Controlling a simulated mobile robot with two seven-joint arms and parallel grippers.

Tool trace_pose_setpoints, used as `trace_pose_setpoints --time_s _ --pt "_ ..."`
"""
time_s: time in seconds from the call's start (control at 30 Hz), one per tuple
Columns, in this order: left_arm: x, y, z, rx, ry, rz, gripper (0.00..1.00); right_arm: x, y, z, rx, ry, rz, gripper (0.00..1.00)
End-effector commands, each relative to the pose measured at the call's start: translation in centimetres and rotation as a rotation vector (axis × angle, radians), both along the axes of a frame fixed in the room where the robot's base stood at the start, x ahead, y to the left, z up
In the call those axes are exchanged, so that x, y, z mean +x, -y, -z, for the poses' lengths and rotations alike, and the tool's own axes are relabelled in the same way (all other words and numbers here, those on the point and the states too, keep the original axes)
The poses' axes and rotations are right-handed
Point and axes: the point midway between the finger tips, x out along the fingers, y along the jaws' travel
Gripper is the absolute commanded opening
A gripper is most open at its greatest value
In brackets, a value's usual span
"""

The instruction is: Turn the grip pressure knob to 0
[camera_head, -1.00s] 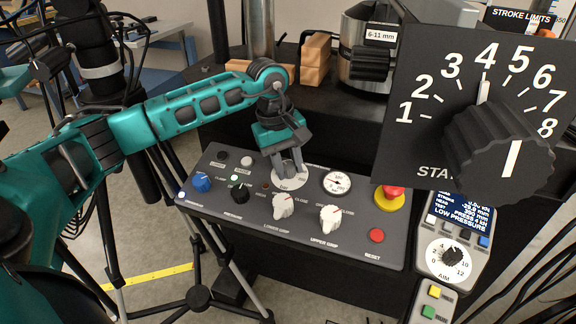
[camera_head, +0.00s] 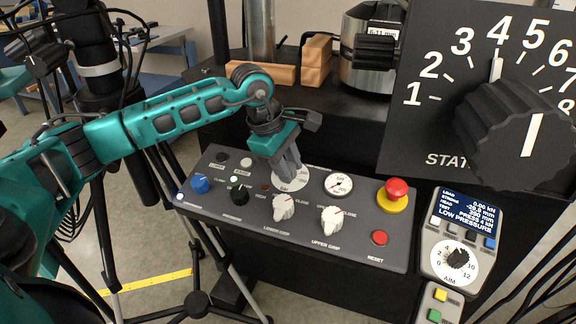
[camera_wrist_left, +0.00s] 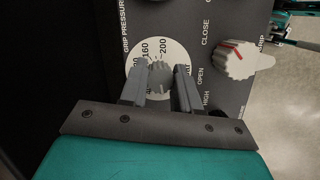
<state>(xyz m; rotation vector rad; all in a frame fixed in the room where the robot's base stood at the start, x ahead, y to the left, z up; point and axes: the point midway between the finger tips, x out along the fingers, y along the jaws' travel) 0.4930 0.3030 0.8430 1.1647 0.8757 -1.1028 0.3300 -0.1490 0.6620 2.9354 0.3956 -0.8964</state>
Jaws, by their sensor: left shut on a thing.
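The grip pressure knob (camera_wrist_left: 160,76) is a small grey knob on a round white dial (camera_wrist_left: 146,53) in the left wrist view. The dial carries numbers such as 160 and 200; which one the knob points at cannot be told. My left gripper (camera_wrist_left: 162,84) is shut on the knob, one grey finger on each side. In the head view the white dial (camera_head: 293,186) sits on the dark control panel (camera_head: 235,213), and my left gripper (camera_head: 289,174) comes down on it from above, hiding the knob. My right gripper is not in view.
A handset (camera_head: 464,218) shows LOW PRESSURE.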

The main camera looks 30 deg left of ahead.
Motion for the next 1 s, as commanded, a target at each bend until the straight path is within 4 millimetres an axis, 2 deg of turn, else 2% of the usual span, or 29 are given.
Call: trace_pose_setpoints --time_s 0.47,0.5,0.73,1.0 --pt "0.04 -0.14 -0.08 0.0 0.003 -0.016 0.01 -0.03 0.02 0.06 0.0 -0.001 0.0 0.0" --pt "0.04 -0.14 -0.08 -0.001 0.002 -0.016 0.34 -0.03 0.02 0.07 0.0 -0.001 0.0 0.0" --pt "0.02 -0.08 -0.04 -0.002 0.001 -0.015 0.56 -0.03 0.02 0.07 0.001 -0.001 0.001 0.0" --pt "-0.02 -0.08 -0.17 -0.002 0.001 -0.013 0.57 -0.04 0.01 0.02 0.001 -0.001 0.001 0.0"
